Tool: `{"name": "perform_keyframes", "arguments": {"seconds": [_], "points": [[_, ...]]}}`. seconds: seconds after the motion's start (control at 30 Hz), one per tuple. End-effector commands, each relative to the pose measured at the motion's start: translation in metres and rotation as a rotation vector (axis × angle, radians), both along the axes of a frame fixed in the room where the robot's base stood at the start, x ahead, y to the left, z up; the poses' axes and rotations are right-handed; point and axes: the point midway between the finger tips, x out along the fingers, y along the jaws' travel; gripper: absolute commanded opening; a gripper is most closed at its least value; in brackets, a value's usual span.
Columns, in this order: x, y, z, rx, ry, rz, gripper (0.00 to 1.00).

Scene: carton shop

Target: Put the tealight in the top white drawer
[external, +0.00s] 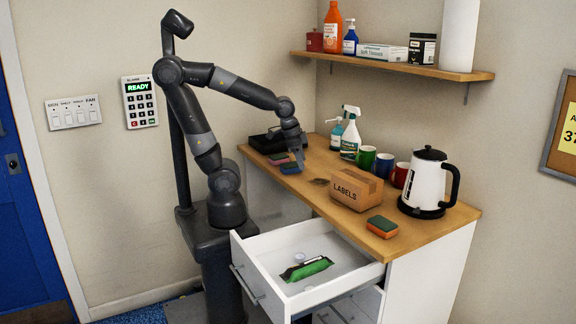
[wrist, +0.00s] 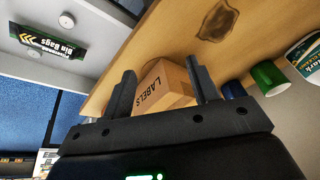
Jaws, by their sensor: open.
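The top white drawer (external: 345,254) is pulled open at the front of the counter. Inside it lie a green bin bag pack (external: 306,269) and a small pale round thing (external: 299,257) that looks like a tealight. In the wrist view the pack (wrist: 48,41) and a small white disc (wrist: 67,20) show at the upper left. My gripper (external: 298,160) is over the far left part of the counter, away from the drawer. In the wrist view my gripper (wrist: 161,84) is open, with nothing visible between its fingers.
On the counter stand a LABELS carton (external: 357,189), a kettle (external: 427,181), several mugs (external: 366,158), spray bottles (external: 350,133) and a sponge (external: 382,226).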

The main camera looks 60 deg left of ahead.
Motion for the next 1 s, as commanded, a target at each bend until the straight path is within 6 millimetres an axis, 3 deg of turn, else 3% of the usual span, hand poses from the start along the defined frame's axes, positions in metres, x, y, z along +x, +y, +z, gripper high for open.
{"name": "perform_keyframes", "arguments": {"seconds": [0.03, 0.1, 0.2, 0.33, 0.8, 1.0], "points": [[0.0, 0.022, 0.013, -0.027, -0.032, 0.106, 0.55], [-0.004, 0.047, 0.028, -0.06, -0.064, 0.239, 0.55], [-0.012, 0.075, 0.044, -0.099, -0.104, 0.396, 0.55], [-0.022, 0.097, 0.056, -0.134, -0.139, 0.528, 0.55], [-0.027, 0.106, 0.061, -0.15, -0.153, 0.585, 0.55], [-0.027, 0.105, 0.061, -0.15, -0.153, 0.584, 0.7]]}}
